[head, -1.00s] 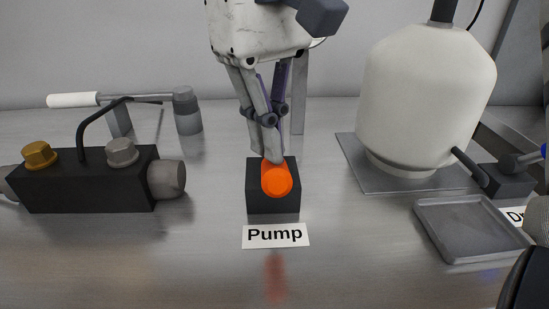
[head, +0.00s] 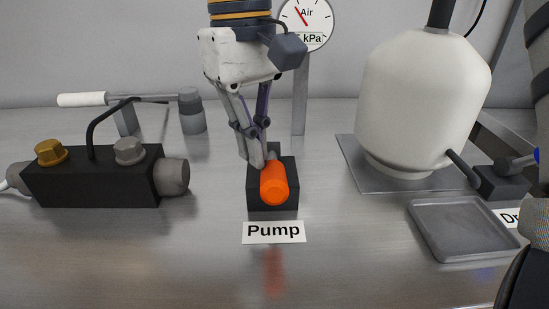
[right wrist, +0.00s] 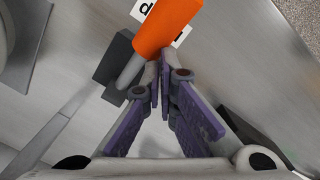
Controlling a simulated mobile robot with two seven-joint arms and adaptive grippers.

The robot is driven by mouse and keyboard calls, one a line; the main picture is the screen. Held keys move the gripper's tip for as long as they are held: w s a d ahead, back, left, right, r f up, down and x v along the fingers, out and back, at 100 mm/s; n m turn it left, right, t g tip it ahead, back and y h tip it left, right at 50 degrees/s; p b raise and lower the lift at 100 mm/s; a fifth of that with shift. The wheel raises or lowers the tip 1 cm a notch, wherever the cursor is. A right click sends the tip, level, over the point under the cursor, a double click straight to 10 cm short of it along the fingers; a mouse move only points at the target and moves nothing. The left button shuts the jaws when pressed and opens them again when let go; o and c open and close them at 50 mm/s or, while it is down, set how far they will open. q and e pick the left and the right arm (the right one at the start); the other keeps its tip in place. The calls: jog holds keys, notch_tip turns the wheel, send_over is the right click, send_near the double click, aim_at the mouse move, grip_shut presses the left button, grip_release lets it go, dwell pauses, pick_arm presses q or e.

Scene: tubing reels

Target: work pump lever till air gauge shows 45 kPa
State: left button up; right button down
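The pump is a dark block (head: 260,205) behind the "Pump" label, with a lever ending in an orange handle (head: 274,187). The handle points toward me; it also shows in the right wrist view (right wrist: 166,26), with its grey rod (right wrist: 129,73). My right gripper (head: 262,164) has its fingers together at the handle's left rear; the wrist view shows the fingertips (right wrist: 160,68) beside the handle, not around it. Whether they touch it is unclear. The round air gauge (head: 314,22) has a red needle pointing up-left; my right arm hides part of its face. My left gripper is out of view.
A black valve block (head: 95,190) with a gold and a grey knob stands left. A white tank (head: 422,105) on a plate stands right, with a shallow grey tray (head: 462,250) before it. The bench front around the Pump label (head: 274,232) is clear.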

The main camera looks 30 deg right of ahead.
aim_at(267, 165)
notch_tip(267, 165, up, 12)
jog(key=w, duration=0.1)
jog(key=shift+w, duration=0.1)
dwell(1.7)
jog(key=s+f, duration=0.2)
jog(key=s, duration=0.1)
jog(key=shift+s+d+f, duration=0.1)
jog(key=shift+s+f, duration=0.1)
jog(key=shift+s, duration=0.05)
